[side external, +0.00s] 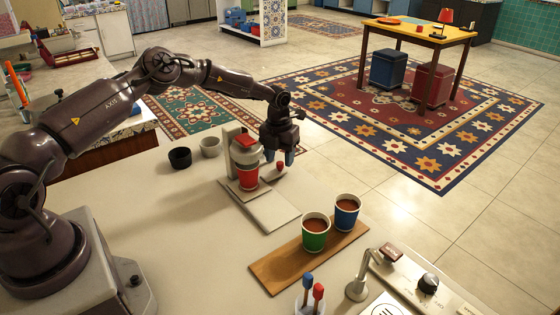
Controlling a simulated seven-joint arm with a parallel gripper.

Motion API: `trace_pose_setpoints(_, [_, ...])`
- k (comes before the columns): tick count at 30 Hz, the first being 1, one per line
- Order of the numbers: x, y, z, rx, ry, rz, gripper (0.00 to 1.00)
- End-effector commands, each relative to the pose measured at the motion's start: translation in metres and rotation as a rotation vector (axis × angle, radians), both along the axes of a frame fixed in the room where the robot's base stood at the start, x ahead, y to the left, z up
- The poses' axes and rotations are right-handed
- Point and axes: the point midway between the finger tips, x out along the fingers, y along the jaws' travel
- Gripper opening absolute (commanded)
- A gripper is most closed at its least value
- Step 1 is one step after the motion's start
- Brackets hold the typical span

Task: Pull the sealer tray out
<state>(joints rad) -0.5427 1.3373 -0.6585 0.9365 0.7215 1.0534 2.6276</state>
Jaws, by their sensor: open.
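The sealer (232,140) is a pale upright machine on the counter with a red-topped head. A red cup (247,178) stands upright beneath the head. A flat pale plate (272,212) extends from the sealer toward the front; I cannot tell whether this is the tray or a fixed base. A small red knob (279,165) is at the sealer's right side. My gripper (283,158) points down beside the sealer, close to the knob. It is open and nothing shows held in it. I cannot tell whether a finger touches the knob.
A green cup (315,232) and a blue cup (346,212), both with brown contents, stand on a wooden board (275,275). A black bowl (180,158) and a grey bowl (211,147) sit left of the sealer. The counter between my base and the sealer is clear.

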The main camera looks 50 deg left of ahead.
Motion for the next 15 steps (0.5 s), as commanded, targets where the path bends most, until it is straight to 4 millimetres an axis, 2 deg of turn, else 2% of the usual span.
trace_pose_setpoints(6, [0.0005, -0.0007, -0.0152, 0.000, -0.001, -0.001, 0.48])
trace_pose_setpoints(14, [0.0005, -0.0007, -0.0161, 0.000, -0.001, -0.001, 0.48])
trace_pose_setpoints(15, [0.0004, -0.0007, -0.0160, 0.000, -0.001, -0.001, 0.42])
